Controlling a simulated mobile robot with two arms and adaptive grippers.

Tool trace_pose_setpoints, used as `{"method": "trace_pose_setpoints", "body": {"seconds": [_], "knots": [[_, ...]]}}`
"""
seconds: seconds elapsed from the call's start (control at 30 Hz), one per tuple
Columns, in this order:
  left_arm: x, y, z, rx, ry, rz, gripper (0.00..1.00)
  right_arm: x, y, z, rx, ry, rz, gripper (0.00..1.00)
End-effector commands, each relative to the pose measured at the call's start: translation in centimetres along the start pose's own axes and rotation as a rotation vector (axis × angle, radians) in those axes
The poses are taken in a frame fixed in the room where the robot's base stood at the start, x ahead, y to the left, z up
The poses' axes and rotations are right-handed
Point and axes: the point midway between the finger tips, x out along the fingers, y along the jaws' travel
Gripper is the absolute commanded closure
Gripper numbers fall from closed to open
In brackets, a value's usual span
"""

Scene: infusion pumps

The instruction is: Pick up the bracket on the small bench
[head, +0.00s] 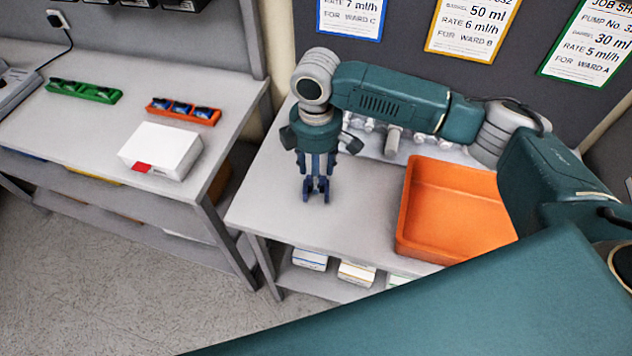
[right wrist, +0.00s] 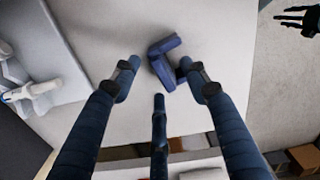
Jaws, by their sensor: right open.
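The bracket (right wrist: 165,62) is a dark blue, angled piece lying on the pale top of the small bench (head: 262,200). My right gripper (head: 316,192) points straight down over the left part of this bench. In the right wrist view its dark blue fingers (right wrist: 159,72) are spread, with the bracket between and just beyond the fingertips. I cannot tell whether any finger touches it. In the head view the bracket is hard to separate from the fingers. A dark fingered shape (right wrist: 300,20) at the wrist view's top right may be my left gripper; its state is unclear.
An orange tray (head: 408,215) stands on the bench to the right of the gripper. White and grey fittings (head: 393,138) line the back. A separate bench (head: 90,125) at left holds a white box (head: 160,150), a green rack (head: 84,92) and an orange rack (head: 183,112).

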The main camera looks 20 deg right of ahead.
Motion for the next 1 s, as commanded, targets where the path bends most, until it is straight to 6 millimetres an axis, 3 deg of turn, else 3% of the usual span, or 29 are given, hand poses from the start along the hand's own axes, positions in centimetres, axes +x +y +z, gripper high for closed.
{"method": "trace_pose_setpoints", "body": {"seconds": [0.03,0.13,0.4,0.63,1.0], "knots": [[-0.4,-0.2,-1.2,0.000,0.017,-0.002,0.60,0.6,-0.1,0.1,0.001,-0.003,-0.003,0.55],[-0.5,-0.3,-2.3,0.000,0.032,-0.004,0.60,1.5,0.0,0.1,0.000,-0.001,-0.001,0.55],[-0.5,-0.1,-0.6,0.000,0.007,-0.001,0.60,1.9,0.0,0.0,0.000,0.000,0.001,0.55],[-0.5,0.1,0.6,0.000,-0.010,0.001,0.60,1.9,0.0,0.0,0.000,0.000,0.001,1.00],[-0.4,-0.1,-0.2,0.000,0.003,-0.001,0.60,1.5,0.1,0.0,0.000,0.001,0.002,1.00]]}}
